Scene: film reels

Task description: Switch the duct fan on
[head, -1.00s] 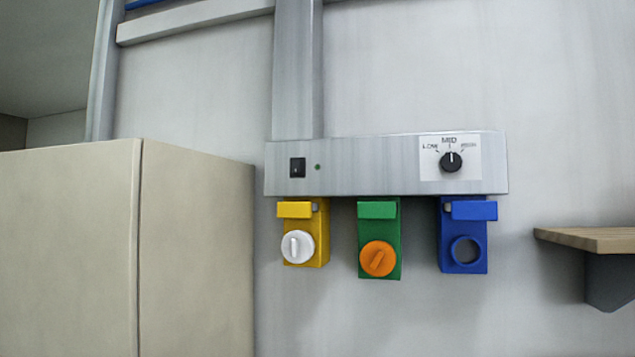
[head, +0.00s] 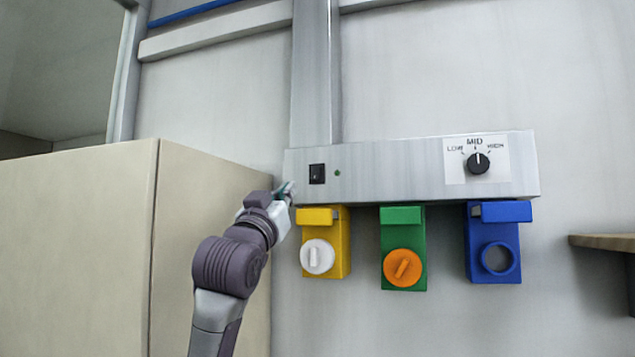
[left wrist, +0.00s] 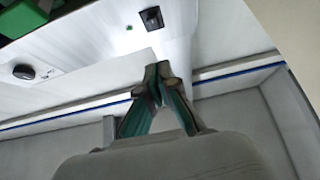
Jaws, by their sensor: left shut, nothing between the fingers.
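A black rocker switch (head: 317,174) sits at the left end of the grey metal panel (head: 400,175), with a small green light (head: 337,173) beside it. My left gripper (head: 287,188) is just left of the panel's left end, a little below and left of the switch, apart from the switch. In the left wrist view the switch (left wrist: 152,18) lies beyond the closed fingertips (left wrist: 158,72). The gripper is shut and empty. A black knob (head: 477,163) marked LOW, MID, HIGH is on the panel's right. My right gripper is not in view.
Below the panel hang a yellow socket (head: 340,245) with a white plug, a green socket (head: 416,240) with an orange plug, and a blue empty socket (head: 508,236). A beige cabinet (head: 80,260) stands at left. A wooden shelf (head: 605,241) is at right.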

